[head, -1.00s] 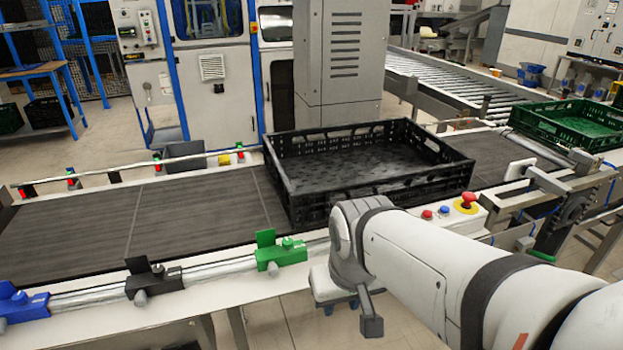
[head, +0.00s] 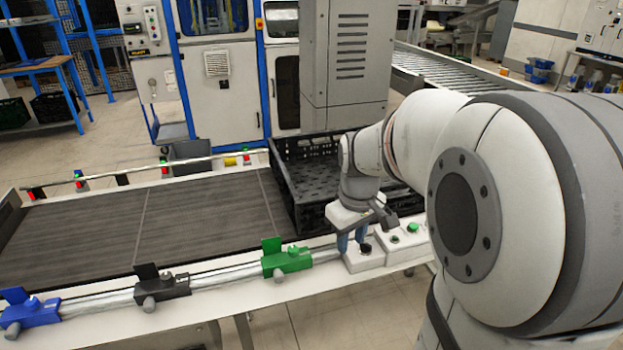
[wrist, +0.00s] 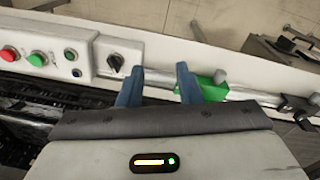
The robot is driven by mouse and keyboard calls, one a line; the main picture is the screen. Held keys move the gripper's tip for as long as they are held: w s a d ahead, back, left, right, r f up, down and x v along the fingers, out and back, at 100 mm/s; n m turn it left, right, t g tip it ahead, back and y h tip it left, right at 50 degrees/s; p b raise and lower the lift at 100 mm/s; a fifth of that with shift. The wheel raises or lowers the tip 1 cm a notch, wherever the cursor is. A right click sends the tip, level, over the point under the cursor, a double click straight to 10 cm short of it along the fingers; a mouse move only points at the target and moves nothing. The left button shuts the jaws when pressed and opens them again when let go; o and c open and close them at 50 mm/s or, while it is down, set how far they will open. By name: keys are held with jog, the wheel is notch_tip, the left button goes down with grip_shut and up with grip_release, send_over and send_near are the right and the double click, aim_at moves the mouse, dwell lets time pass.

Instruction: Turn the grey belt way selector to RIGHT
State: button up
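The selector is a dark rotary knob (head: 366,249) on a pale box (head: 362,265) at the belt's near edge. The knob also shows in the wrist view (wrist: 115,64), left of both fingers. I cannot tell clearly which way it points. My gripper (head: 351,242) is over that box, with its blue fingertips close to the knob. In the wrist view my gripper (wrist: 160,72) is open, with a wide empty gap between the fingers. The knob is outside this gap, just beyond the left finger, and I cannot tell whether they touch.
Beside the knob, the wrist view shows a green button (wrist: 37,58) and a red button (wrist: 9,53). A green stop (head: 288,261) sits on the rail close by, with black (head: 162,287) and blue (head: 28,311) ones farther left. A black crate (head: 300,160) is on the belt, partly hidden by my arm.

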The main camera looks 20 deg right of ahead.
aim_at(368, 245)
jog(key=w+d+n, duration=0.1)
jog(key=w+d, duration=0.1)
jog(key=w+d+f+p, duration=0.1)
jog(key=w+d, duration=0.1)
jog(key=d, duration=0.1)
jog(key=w+d+f+n+g+p, duration=0.1)
jog(key=w+d, duration=0.2)
jog(key=shift+n, duration=0.3)
notch_tip(368, 245, down, 8)
jog(key=shift+r+p, duration=0.1)
jog(key=shift+p, duration=0.25)
grip_shut()
